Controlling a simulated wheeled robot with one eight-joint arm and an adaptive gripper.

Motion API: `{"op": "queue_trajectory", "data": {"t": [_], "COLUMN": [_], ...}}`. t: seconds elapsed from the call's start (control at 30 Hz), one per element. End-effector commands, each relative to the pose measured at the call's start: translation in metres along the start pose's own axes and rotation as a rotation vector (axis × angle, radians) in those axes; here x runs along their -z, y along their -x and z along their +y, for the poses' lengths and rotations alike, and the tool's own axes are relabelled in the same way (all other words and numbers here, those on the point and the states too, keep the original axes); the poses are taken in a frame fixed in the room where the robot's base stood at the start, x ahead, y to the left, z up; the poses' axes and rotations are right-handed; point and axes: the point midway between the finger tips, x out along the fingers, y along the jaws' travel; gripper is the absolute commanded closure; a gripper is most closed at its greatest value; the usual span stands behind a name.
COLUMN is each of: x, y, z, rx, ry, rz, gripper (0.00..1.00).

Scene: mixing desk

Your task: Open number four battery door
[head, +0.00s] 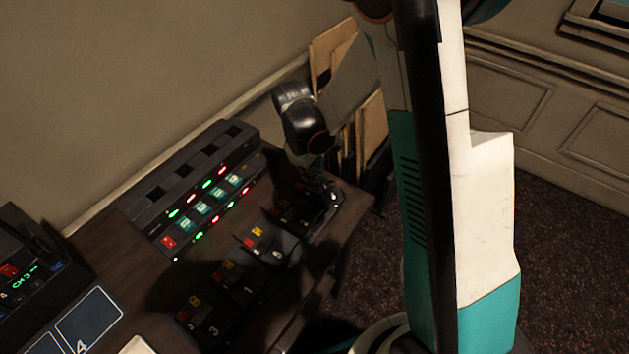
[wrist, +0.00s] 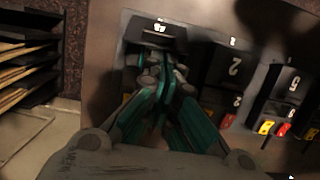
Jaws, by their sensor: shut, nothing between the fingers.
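My gripper (head: 322,188) is low over the far right end of a row of black packs on the desk. In the wrist view, its teal and grey fingers (wrist: 160,62) are shut and empty. They cover most of a black pack (wrist: 160,30), whose white number is too blurred to read. I cannot tell whether they touch it. Beside it are a black pack marked 2 (wrist: 232,66) and one marked 5 (wrist: 292,80). In the head view, one pack (head: 212,328) looks marked 3. I cannot pick out the number four pack or its battery door.
A dark unit with lit red, green and teal displays (head: 205,205) stands behind the packs by the wall. An outlined panel marked 4 (head: 90,318) is at lower left. A rack of brown boards (head: 370,120) stands beyond the desk's right edge.

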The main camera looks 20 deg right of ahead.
Motion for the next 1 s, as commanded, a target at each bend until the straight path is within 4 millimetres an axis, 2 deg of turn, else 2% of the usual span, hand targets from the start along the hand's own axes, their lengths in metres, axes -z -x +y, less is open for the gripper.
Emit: {"op": "queue_trajectory", "data": {"t": [0.17, 0.5, 0.63, 1.0], "x": [-0.005, -0.024, -0.029, -0.03], "y": [0.002, 0.007, 0.008, 0.008], "z": [0.0, 0.0, 0.0, 0.0], "rx": [0.002, 0.001, 0.0, 0.0], "ry": [0.0, -0.002, -0.001, 0.0], "rz": [0.045, 0.273, 0.275, 0.274], "gripper": [1.0, 1.0, 1.0, 1.0]}}
